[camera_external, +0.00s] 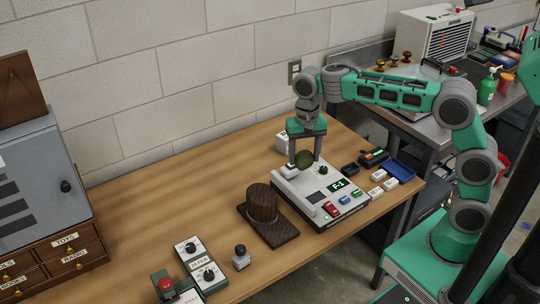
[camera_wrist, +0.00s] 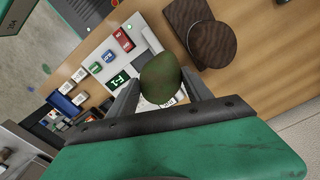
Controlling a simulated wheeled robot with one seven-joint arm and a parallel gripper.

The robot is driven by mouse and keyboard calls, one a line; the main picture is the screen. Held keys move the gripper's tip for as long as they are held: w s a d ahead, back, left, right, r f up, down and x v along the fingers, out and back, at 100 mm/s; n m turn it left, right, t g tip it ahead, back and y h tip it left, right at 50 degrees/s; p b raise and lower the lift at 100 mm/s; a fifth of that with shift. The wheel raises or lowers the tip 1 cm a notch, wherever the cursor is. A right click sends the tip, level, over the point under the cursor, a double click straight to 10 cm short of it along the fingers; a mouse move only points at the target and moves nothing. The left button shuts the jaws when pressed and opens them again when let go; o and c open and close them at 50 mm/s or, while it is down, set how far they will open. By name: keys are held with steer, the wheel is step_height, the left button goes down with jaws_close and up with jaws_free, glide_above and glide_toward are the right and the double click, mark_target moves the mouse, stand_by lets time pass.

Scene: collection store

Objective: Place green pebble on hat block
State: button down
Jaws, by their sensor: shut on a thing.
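My gripper (camera_external: 305,158) is shut on the green pebble (camera_external: 304,159), a dark olive rounded stone, above the back left part of a white console. In the wrist view the pebble (camera_wrist: 160,80) sits between the two fingers (camera_wrist: 158,88) and covers part of the console. The hat block (camera_external: 263,203) is a dark brown wooden dome on a square wooden base (camera_external: 275,228), left of the console and apart from the pebble. In the wrist view the hat block (camera_wrist: 212,42) shows at the top, right of the pebble. Its top looks bare.
The white console (camera_external: 330,205) has a display, a knob and coloured buttons. Several small labelled blocks and a blue tray (camera_external: 400,169) lie right of it. A black-knobbed joystick (camera_external: 240,258) and a switch box (camera_external: 200,262) stand at the front. The table's back left is clear.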

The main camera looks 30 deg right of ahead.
steer(key=s+a+r+n, duration=0.3)
steer(key=s+a+r, duration=0.1)
steer(key=s+a, duration=0.25)
steer(key=n+p, duration=0.4)
steer(key=n, duration=0.2)
glide_above(267, 197)
step_height(267, 197, down, 10)
steer(key=shift+s+f, duration=0.1)
steer(key=shift+f, duration=1.7)
steer(key=shift+c, duration=2.2)
jaws_free()
steer(key=shift+r, duration=0.1)
